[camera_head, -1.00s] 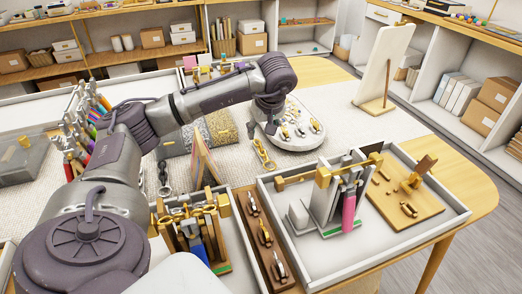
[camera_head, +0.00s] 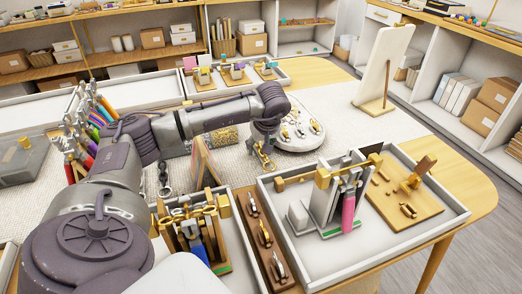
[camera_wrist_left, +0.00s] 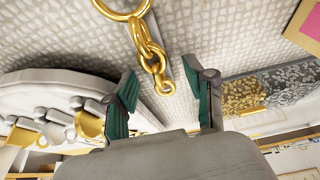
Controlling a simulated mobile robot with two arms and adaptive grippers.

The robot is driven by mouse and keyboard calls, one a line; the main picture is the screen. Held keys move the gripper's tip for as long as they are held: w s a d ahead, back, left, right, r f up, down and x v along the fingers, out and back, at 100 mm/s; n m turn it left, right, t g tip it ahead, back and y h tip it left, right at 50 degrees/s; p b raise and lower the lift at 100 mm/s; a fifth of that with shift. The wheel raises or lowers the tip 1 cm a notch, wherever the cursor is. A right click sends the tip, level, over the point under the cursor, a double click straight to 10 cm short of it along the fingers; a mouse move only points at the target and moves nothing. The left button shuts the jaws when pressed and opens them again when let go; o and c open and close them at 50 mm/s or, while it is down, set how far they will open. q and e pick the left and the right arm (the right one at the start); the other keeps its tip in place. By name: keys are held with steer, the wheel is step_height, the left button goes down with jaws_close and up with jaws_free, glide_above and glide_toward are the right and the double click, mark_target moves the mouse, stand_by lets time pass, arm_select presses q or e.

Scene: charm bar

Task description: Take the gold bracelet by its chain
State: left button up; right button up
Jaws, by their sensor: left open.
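The gold bracelet (camera_head: 264,157) shows in the head view as a short chain of gold links just below my left wrist, left of the round white display. In the left wrist view, its gold chain (camera_wrist_left: 156,66) runs down from a larger gold ring at the top edge, and its lower end lies in the gap between my fingers. My left gripper (camera_wrist_left: 162,78) is open, with a green-padded finger on each side of the chain and no clear contact. In the head view, my own wrist hides most of the fingers. My right gripper is not in view.
The round white display (camera_head: 297,140) with gold and silver pieces stands close to the gripper, also at left in the wrist view (camera_wrist_left: 40,88). A wooden easel-like board (camera_head: 203,160) stands left of the bracelet. A divided white tray (camera_head: 300,255) is in front.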

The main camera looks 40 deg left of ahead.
arm_select(q)
steer(key=shift+f, duration=0.25)
stand_by(0.4)
jaws_close()
